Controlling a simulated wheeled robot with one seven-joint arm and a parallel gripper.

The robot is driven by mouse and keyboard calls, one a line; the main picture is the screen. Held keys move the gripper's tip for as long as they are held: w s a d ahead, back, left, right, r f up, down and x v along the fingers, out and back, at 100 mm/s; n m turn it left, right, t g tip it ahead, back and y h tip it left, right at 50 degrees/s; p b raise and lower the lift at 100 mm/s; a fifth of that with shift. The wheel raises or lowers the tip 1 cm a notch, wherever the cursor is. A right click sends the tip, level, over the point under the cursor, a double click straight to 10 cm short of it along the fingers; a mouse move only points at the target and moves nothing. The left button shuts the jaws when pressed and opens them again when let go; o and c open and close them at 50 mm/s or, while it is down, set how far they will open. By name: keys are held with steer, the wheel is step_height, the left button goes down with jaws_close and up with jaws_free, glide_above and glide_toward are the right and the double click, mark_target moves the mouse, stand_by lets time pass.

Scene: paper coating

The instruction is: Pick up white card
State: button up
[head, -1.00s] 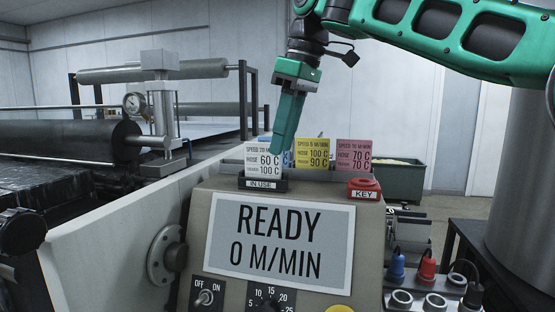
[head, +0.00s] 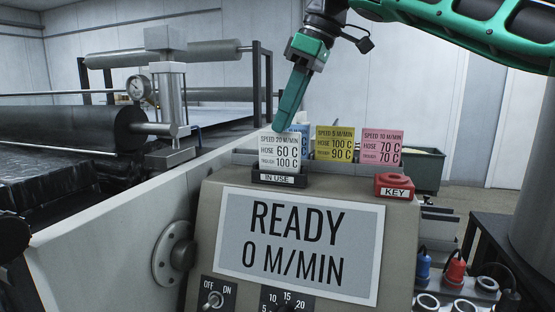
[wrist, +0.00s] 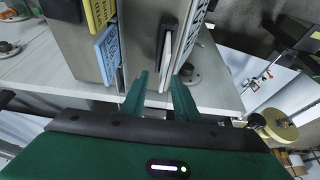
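The white card (head: 278,149), printed 60 C and 100 C, stands upright in the black IN USE holder (head: 278,178) on top of the console. I cannot tell whether the fingertips reach past the card's edge. No grip on it shows.
A blue card (head: 300,130), a yellow card (head: 334,143) and a pink card (head: 383,146) stand in a row behind and to the right. A red KEY piece (head: 394,183) sits at the console's right. The display (head: 296,245) reads READY, 0 M/MIN.

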mark_target(278, 136)
steer(key=x, duration=0.4)
steer(key=shift+f, duration=0.45)
steer(key=shift+c, duration=0.3)
jaws_close()
steer(key=shift+r, duration=0.15)
